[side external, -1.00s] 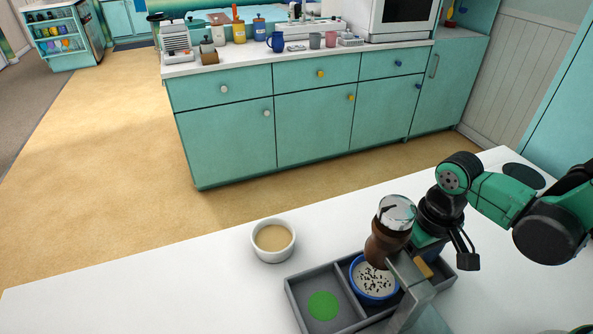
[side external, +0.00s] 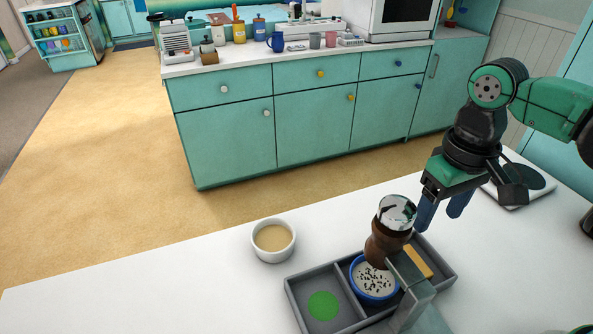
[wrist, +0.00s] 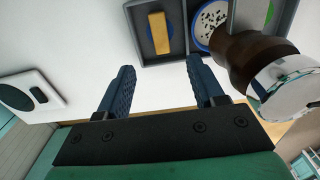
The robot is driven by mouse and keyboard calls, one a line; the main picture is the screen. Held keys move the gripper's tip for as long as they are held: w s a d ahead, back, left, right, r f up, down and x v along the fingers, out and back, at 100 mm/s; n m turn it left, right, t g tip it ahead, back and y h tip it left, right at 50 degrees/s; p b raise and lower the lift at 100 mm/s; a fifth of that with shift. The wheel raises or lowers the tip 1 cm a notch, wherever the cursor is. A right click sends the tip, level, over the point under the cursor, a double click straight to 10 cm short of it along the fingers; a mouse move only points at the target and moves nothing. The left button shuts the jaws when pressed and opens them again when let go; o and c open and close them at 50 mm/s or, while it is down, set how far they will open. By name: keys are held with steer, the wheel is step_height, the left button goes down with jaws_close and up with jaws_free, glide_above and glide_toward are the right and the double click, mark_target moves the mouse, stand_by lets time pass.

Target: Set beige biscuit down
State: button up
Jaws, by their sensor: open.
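The beige biscuit (side external: 418,262) is a tan bar lying in the right compartment of the grey divided tray (side external: 290,292). In the wrist view the biscuit (wrist: 158,33) lies inside the tray compartment, ahead of my fingers and apart from them. My gripper (side external: 442,212) is above and behind the tray's right end, with its blue fingers pointing down. In the wrist view my gripper (wrist: 160,78) is open, with nothing between its fingers. In the side view, a grey upright part (side external: 412,300) hides part of the right compartment.
A blue-rimmed bowl (side external: 373,280) of dark-speckled contents sits in the tray's middle. A brown grinder (side external: 384,243) with a shiny top stands close to my gripper. A green disc (side external: 323,305) marks the left compartment. A white cup (side external: 273,241) stands left; a pale flat device (wrist: 28,98) lies aside.

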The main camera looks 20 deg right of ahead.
steer(key=w+d+r+t, duration=0.2)
steer(key=d+t, duration=0.3)
steer(key=t, duration=0.2)
steer(key=shift+w+d+r, duration=0.15)
steer(key=shift+w+r, duration=0.05)
steer(key=shift+w, duration=0.2)
stand_by(0.9)
